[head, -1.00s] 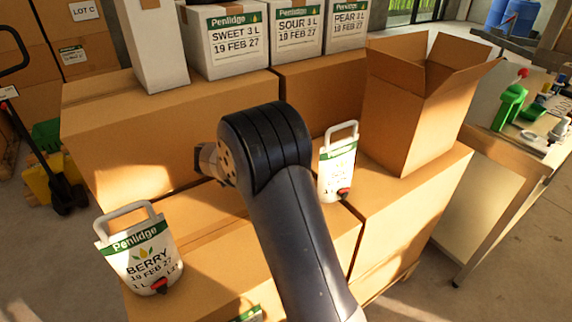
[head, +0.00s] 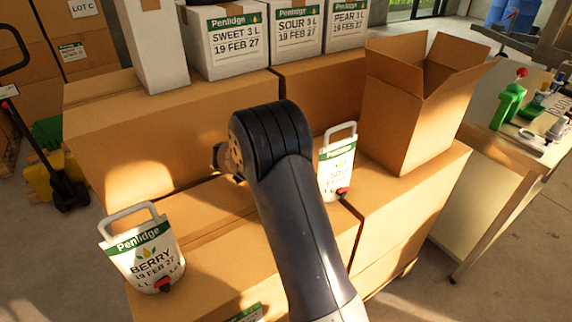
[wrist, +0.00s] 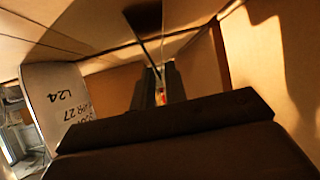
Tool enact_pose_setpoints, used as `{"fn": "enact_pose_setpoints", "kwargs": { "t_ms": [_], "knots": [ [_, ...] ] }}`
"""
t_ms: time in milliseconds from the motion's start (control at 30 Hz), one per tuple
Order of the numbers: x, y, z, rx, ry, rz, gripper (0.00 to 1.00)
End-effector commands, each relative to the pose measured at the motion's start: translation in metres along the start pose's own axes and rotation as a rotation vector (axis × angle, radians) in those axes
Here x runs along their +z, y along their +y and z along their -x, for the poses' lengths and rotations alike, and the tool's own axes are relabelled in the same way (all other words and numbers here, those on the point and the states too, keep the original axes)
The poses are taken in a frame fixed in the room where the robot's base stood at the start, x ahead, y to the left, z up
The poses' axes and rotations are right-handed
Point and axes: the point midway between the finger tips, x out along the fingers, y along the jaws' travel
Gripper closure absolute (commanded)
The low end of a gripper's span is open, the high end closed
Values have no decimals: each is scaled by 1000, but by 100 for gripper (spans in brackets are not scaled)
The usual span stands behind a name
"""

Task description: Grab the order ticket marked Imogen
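No order ticket with the name Imogen can be made out in either view. In the wrist view my gripper (wrist: 161,72) shows as two dark fingers, close together, pointing into a narrow space between cardboard surfaces. A small red and pale patch shows between the fingers; I cannot tell whether it is held or lies beyond. In the head view my dark wrist joint hides the gripper, above the front cardboard boxes (head: 215,240). A white Penlidge BERRY pouch (head: 140,250) stands at left, and another white Penlidge pouch (head: 337,168) stands right of my wrist.
An open cardboard box (head: 395,120) stands at right. White cartons marked SWEET (head: 228,45), SOUR (head: 298,45) and PEAR (head: 346,38) line the back. A bench (head: 500,150) with a green tool is at far right. A white printed surface (wrist: 65,105) is close at left in the wrist view.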

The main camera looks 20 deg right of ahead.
Motion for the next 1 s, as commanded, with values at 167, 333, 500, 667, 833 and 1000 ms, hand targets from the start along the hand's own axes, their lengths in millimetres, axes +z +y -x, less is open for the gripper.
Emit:
{"fn": "enact_pose_setpoints", "kwargs": {
  "t_ms": [167,333,500,667,833,1000],
  "knots": [
    [0,0,0,0,0,0,100],
    [0,0,0,0,0,0,100],
    [0,0,0,0,0,0,100],
    [-9,0,5,-1,1,-3,100],
    [-36,-1,20,-3,2,-6,100],
    [-66,0,36,-2,1,-5,100]
  ]
}}
